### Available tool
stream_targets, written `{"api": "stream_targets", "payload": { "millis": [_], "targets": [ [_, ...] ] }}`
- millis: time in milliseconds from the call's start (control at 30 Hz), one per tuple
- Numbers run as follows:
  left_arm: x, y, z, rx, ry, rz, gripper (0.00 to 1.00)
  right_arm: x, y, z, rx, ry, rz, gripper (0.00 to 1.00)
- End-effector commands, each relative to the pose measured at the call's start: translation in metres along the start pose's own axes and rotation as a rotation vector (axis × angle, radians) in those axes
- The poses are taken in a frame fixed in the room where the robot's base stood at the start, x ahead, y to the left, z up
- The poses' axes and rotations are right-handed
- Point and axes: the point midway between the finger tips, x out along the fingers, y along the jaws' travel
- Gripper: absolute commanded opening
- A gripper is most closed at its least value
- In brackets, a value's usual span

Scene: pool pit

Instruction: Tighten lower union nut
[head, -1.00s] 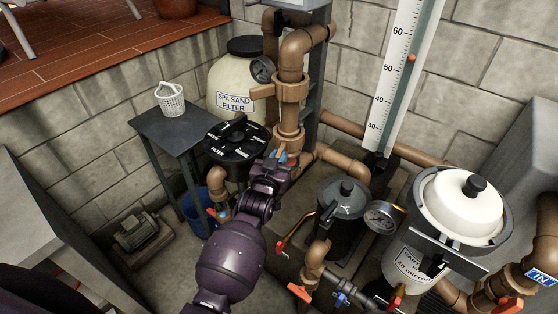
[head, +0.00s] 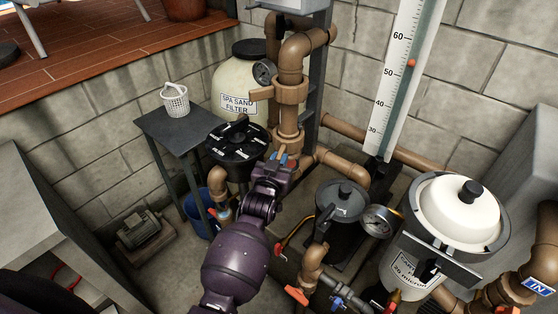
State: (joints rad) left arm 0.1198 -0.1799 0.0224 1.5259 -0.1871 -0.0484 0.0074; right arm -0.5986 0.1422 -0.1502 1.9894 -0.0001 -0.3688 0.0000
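A brown vertical pipe (head: 287,115) stands in front of the spa sand filter (head: 239,83). A wide union nut (head: 291,91) with a lug on its left side sits on its upper part. Lower down, a thicker brown collar (head: 288,135), seemingly the lower union nut, shows just above my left gripper. My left gripper (head: 281,155) is at the front of this collar, its coloured fingertips close to or touching it. The gripper and forearm hide part of the lower fitting. I cannot tell whether the fingers are shut on anything. My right gripper is out of view.
A black multiport valve (head: 238,140) is close on the left, beside a small table (head: 183,127) with a white basket (head: 175,100). A pump strainer (head: 342,203), a gauge (head: 377,221) and a white-lidded filter (head: 457,212) crowd the right. Red-handled valves (head: 297,295) stand low in front.

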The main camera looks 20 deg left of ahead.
Motion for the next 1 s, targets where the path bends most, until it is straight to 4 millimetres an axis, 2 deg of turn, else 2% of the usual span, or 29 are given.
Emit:
{"api": "stream_targets", "payload": {
  "millis": [33,167,567,767,1000],
  "targets": [
    [-0.004,0.000,0.016,-0.001,-0.035,0.000,0.22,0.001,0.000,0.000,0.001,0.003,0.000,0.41],
    [-0.003,0.000,0.013,-0.001,-0.029,0.000,0.41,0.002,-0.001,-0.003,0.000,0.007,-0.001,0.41],
    [-0.007,0.000,0.009,0.000,-0.020,0.000,0.41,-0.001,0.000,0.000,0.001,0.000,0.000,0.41],
    [-0.032,0.000,0.008,0.000,-0.021,-0.001,0.41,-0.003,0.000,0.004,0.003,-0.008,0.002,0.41],
    [-0.072,-0.001,0.009,0.000,-0.023,-0.001,0.41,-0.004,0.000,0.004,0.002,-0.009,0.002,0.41]
  ]
}}
